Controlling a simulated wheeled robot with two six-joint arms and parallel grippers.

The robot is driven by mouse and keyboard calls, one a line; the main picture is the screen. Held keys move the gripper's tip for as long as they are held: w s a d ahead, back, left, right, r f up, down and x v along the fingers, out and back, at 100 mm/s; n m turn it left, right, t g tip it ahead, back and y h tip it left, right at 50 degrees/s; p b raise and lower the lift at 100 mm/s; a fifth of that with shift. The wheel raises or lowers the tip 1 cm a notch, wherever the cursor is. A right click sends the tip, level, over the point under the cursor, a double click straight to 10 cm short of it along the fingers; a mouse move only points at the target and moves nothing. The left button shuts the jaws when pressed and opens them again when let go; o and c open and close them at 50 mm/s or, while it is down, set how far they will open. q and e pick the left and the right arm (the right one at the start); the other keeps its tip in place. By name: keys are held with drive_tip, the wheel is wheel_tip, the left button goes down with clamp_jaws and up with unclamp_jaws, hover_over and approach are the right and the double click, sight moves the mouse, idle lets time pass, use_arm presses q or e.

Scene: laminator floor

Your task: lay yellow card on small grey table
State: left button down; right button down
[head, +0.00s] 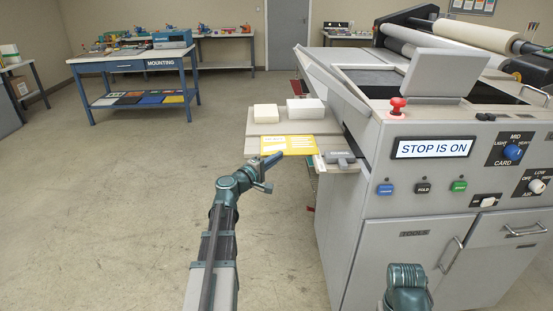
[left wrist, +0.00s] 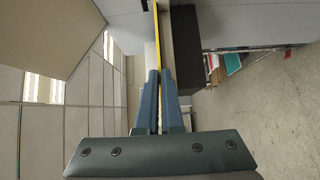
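The yellow card (head: 288,145) with white print lies flat at the near edge of the small grey table (head: 250,130), beside the big machine. In the left wrist view the card (left wrist: 156,30) shows edge-on as a thin yellow strip running between the fingertips. My left gripper (head: 275,160) is at the card's near left edge; its fingers (left wrist: 160,75) are nearly together with the card's edge between them. I cannot tell whether the card touches the surface beneath. Of my right arm only a part shows at the bottom right; its gripper is out of view.
Two white stacks (head: 265,113) (head: 306,110) stand behind the card. A dark grey block (head: 339,158) lies on a ledge to its right. The grey machine (head: 440,190) fills the right side, its display reading "STOP IS ON". The floor (head: 120,220) on the left is clear.

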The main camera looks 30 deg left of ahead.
use_arm(q)
drive_tip(key=shift+s+a, duration=0.1)
drive_tip(key=shift+a, duration=0.1)
drive_tip(key=c, duration=1)
unclamp_jaws()
drive_tip(key=s, duration=0.4)
drive_tip(key=s+a, duration=0.1)
drive_tip(key=s, duration=0.4)
drive_tip(key=s+a, duration=0.1)
drive_tip(key=s, duration=0.3)
drive_tip(key=shift+s+a, duration=0.2)
drive_tip(key=shift+s, duration=0.1)
